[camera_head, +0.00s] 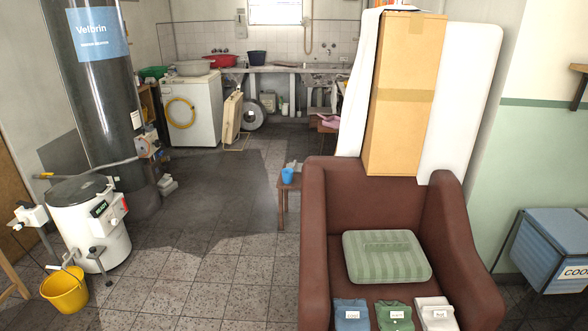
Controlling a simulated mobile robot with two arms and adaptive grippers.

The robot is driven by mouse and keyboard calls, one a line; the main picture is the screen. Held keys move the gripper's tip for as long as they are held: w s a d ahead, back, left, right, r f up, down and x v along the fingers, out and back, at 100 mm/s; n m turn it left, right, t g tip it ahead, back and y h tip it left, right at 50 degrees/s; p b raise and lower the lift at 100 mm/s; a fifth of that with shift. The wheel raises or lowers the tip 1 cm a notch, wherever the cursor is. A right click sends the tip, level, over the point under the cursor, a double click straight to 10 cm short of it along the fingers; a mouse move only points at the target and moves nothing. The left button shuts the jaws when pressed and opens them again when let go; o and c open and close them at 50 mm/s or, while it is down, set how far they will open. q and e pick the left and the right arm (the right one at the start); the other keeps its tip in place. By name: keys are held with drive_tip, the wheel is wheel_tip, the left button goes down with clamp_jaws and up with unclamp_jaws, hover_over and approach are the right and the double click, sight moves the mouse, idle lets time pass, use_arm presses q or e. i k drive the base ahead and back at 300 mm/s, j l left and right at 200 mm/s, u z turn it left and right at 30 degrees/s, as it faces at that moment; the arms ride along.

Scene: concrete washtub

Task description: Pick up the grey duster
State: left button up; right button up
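Three folded cloths lie in a row at the front of the brown armchair (316,240). The left one is blue-grey (350,325), the middle one is green (395,324), and the right one is pale grey or off-white (438,325). Each bears a small white label whose writing is too small to read. I cannot tell for sure which one is the grey duster. The bottom picture edge lies close below them. Neither of my grippers is in view, and nothing touches the cloths.
A green striped cushion (387,257) lies on the seat behind the cloths. A tall cardboard box (402,120) stands behind the armchair. A blue cooler (548,250) is at right. A white washer tub (88,228) and yellow bucket (65,290) stand at left. The tiled floor (225,280) between is clear.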

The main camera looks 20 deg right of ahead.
sight(296, 167)
drive_tip(key=i+j+u, duration=0.35)
drive_tip(key=i, duration=0.15)
drive_tip(key=i+j+u, duration=0.1)
drive_tip(key=i, duration=0.45)
drive_tip(key=i+j+u, duration=0.1)
drive_tip(key=i+j, duration=0.15)
drive_tip(key=i, duration=0.35)
drive_tip(key=i+l+z, duration=0.2)
drive_tip(key=i+z, duration=0.2)
drive_tip(key=i, duration=0.15)
drive_tip(key=i+z, duration=0.4)
drive_tip(key=i+j+z, duration=0.15)
drive_tip(key=i+z, duration=0.25)
drive_tip(key=i, duration=0.25)
drive_tip(key=i+u, duration=0.15)
drive_tip(key=i, duration=0.7)
drive_tip(key=i+l+u, duration=0.15)
drive_tip(key=i, duration=0.7)
